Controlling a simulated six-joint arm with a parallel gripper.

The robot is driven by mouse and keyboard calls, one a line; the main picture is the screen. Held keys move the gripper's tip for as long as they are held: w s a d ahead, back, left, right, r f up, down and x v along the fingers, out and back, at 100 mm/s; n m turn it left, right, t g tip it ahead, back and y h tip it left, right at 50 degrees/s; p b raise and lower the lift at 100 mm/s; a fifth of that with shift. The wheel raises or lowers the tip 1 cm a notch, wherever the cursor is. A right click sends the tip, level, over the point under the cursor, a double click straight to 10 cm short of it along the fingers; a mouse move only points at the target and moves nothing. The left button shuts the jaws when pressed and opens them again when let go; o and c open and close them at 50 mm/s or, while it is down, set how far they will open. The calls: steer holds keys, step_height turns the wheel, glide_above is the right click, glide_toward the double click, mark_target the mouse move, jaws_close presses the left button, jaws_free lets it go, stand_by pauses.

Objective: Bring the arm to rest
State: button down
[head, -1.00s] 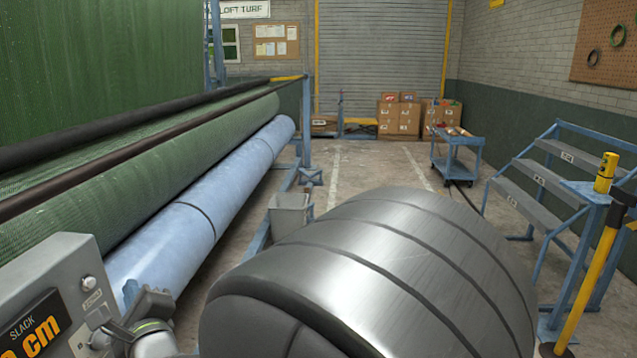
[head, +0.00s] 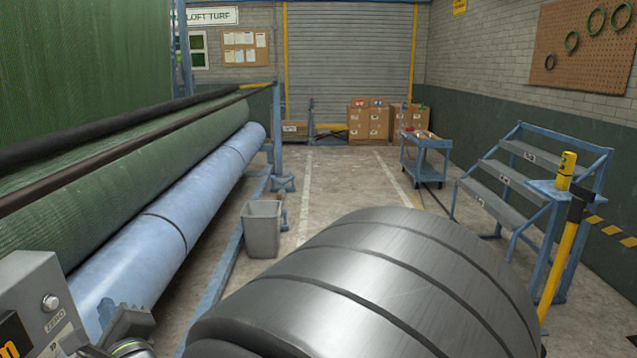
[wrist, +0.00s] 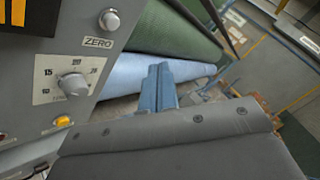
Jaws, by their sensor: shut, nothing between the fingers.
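My gripper (wrist: 159,70) shows in the wrist view as two blue fingers side by side, shut with nothing between them. The fingers point toward the pale blue roll (wrist: 205,72), which lies beyond them. I cannot tell the gap between fingertips and roll. A grey control box (head: 38,300) stands at the lower left of the head view. In the wrist view the box (wrist: 60,110) is close on the left, with a ZERO button and a dial. The fingertips do not show clearly in the head view.
A green turf roll (head: 150,180) lies behind the blue roll on the left. A grey bin (head: 262,228) stands on the floor. A blue cart (head: 426,160), cartons (head: 369,122) and steps (head: 510,185) stand farther off. The middle floor is clear.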

steer(key=s+a+f+n+g+y, duration=0.25)
steer(key=s+f+n+g, duration=0.35)
steer(key=s+n, duration=0.45)
steer(key=s+a+f+n+g+y, duration=0.25)
steer(key=s+f+n+g, duration=0.45)
steer(key=s, duration=0.6)
steer(key=w+d+r+n+t, duration=0.1)
steer(key=w+n, duration=0.3)
steer(key=w, duration=0.8)
steer(key=shift+w+d+r+t+h, duration=0.15)
steer(key=shift+w+r+t+h, duration=0.25)
steer(key=shift+r+t, duration=0.4)
steer(key=shift+r, duration=0.1)
